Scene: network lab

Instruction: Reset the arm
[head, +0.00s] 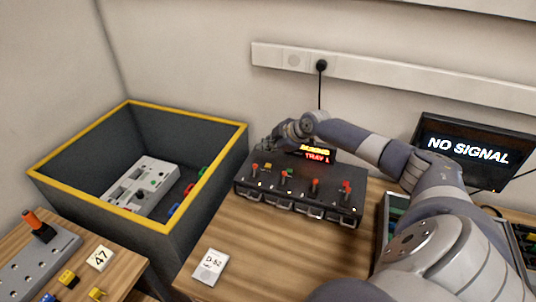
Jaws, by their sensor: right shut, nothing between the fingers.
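My right arm (375,148) comes in from the lower right and bends over to the back of the table. My right gripper (264,150) is at its end, at the back left of a dark console (300,203). The gripper is small and dark here, shut and empty. I cannot tell whether it touches the console. The console has several red-tipped levers on top and handles along its front. A lit display (316,153) with yellow and red text, "TRAY L" in red, stands behind it, partly hidden by my arm. My left gripper is not in view.
A deep dark bin (133,212) with a yellow rim stands left, holding a grey panel (145,187) and coloured parts. A "D-52" card (210,267) lies on the table. A "NO SIGNAL" monitor (470,152) is right. A side table (118,271) holds a lever panel (38,262) and "47" card (100,258).

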